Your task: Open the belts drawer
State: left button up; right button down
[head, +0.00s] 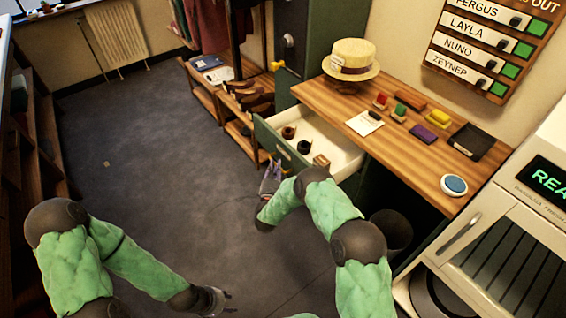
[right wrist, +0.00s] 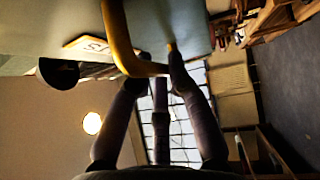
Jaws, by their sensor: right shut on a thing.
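The belts drawer (head: 283,144) is pulled out from under the wooden counter, its pale inside showing. Several rolled belts lie in it, among them a brown one (head: 289,132) and a dark one (head: 304,147). My right gripper (head: 273,170) is at the drawer's front. In the right wrist view its fingers (right wrist: 160,68) are shut on the yellow drawer handle (right wrist: 119,38). A label ending in "TS" (right wrist: 95,45) is on the drawer front beside the handle. My left gripper (head: 230,303) is low over the floor, empty, its fingertips apart.
The counter (head: 410,163) holds a straw hat (head: 351,59), coloured blocks, a dark tray (head: 472,141) and a round blue-topped tin (head: 454,185). A shoe rack (head: 239,128) stands left of the drawer. A dark bin (head: 392,229) is below the counter.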

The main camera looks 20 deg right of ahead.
jog(key=shift+s+a, duration=0.25)
jog(key=shift+a, duration=0.35)
jog(key=shift+s+a, duration=0.2)
jog(key=shift+a, duration=0.35)
jog(key=c, duration=1.1)
grip_release()
jog(key=shift+c, duration=0.2)
jog(key=v, duration=1.2)
